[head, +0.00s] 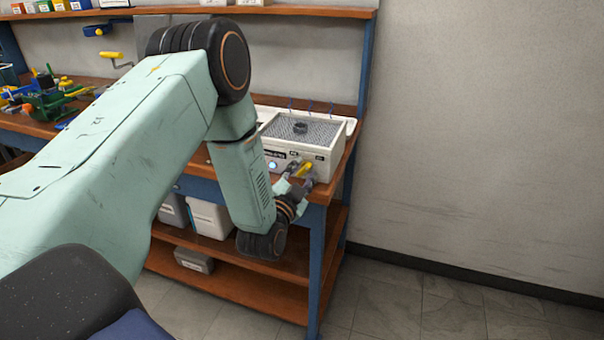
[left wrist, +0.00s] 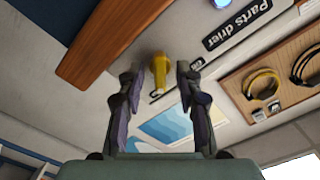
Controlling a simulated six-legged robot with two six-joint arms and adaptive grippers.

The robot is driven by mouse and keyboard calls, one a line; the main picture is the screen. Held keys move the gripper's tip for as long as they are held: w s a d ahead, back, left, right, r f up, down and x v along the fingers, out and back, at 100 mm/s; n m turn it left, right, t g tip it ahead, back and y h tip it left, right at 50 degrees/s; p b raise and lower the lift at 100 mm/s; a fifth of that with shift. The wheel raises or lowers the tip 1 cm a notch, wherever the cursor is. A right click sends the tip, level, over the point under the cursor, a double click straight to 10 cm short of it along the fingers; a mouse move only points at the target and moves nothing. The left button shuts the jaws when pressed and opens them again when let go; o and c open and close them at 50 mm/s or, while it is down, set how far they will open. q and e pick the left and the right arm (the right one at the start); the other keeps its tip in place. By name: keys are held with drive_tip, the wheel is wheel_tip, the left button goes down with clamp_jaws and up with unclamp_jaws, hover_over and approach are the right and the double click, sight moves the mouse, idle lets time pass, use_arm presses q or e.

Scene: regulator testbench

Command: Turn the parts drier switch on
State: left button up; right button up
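The parts drier (head: 327,160) is a pale box with a grey mesh top at the right end of the workbench. Its yellow switch lever (head: 306,169) is on the front panel, and it also shows in the left wrist view (left wrist: 159,75). The "Parts drier" label (left wrist: 237,24) is on the same panel. My left gripper (head: 300,177) is at the panel, partly hidden by its own wrist. In the left wrist view its fingers (left wrist: 161,85) are open, one either side of the lever, with gaps visible on both sides. My right gripper is not in view.
A round bluish light (head: 273,165) is on the drier's front. Bins (head: 210,218) stand on the shelf below the bench (head: 335,185). Green and yellow tooling (head: 45,100) is at the left. Floor and wall to the right are clear.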

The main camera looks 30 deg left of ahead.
use_arm(q)
drive_tip(key=shift+s, duration=0.1)
drive_tip(key=v, duration=1.2)
